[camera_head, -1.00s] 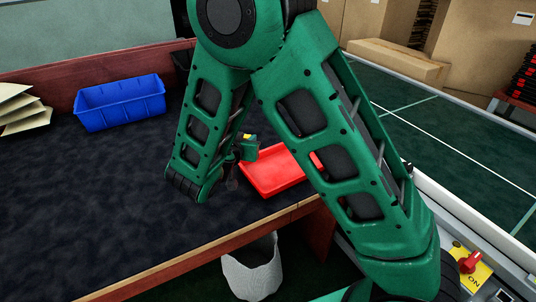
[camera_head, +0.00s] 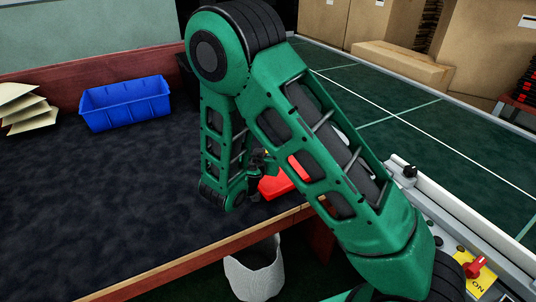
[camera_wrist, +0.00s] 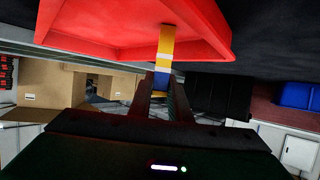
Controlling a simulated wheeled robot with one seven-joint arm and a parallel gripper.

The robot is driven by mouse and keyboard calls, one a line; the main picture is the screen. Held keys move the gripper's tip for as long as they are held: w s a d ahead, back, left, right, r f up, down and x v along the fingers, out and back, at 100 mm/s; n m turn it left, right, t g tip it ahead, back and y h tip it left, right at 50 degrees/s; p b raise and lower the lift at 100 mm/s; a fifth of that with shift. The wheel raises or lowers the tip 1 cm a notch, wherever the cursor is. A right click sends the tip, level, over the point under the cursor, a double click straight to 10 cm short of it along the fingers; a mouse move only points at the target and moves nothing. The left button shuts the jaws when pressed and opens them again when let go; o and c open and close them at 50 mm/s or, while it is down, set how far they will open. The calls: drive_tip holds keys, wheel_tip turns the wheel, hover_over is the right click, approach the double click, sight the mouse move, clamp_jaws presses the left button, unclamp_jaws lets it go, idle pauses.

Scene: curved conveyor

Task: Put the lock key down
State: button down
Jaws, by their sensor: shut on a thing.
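The lock key (camera_wrist: 165,58) shows in the wrist view as a narrow yellow piece with a pale band and a blue end. My gripper (camera_wrist: 161,91) is shut on its blue end, and the yellow end points toward the red tray (camera_wrist: 95,32). The key overlaps the tray in this view; I cannot tell whether they touch. In the head view my gripper (camera_head: 258,178) is small and partly hidden, beside the left part of the red tray (camera_head: 274,188). My arm covers much of the tray there.
A blue bin (camera_head: 125,104) stands at the back of the dark table (camera_head: 110,190). Paper trays (camera_head: 24,108) are at the far left. A white waste basket (camera_head: 253,273) stands below the front edge. The green conveyor (camera_head: 440,140) runs at right, with cardboard boxes (camera_head: 402,63) behind.

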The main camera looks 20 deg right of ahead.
drive_tip(key=c, duration=1.6)
unclamp_jaws()
drive_tip(key=shift+c, duration=0.2)
drive_tip(key=v, duration=1.2)
drive_tip(key=s+d+r+m+g, duration=0.1)
drive_tip(key=s+d+g, duration=0.25)
drive_tip(key=d, duration=0.35)
drive_tip(key=s+d+r+m+g+h, duration=0.1)
drive_tip(key=s+d+g, duration=0.25)
drive_tip(key=d, duration=0.45)
drive_tip(key=s+d+r+m+g, duration=0.1)
drive_tip(key=s+d+m+g, duration=0.1)
drive_tip(key=s+d, duration=0.35)
drive_tip(key=s+d+r+n+g+y, duration=0.1)
drive_tip(key=s+r+y, duration=0.2)
drive_tip(key=s, duration=0.6)
drive_tip(key=s+d+r+n+g+y, duration=0.1)
drive_tip(key=s+d+r+n+y, duration=0.1)
drive_tip(key=s, duration=0.8)
drive_tip(key=r+y, duration=0.1)
drive_tip(key=y, duration=0.1)
drive_tip(key=shift+d+r+n+g+y, duration=0.3)
drive_tip(key=shift+d+r+y, duration=0.05)
drive_tip(key=shift+r+y, duration=0.05)
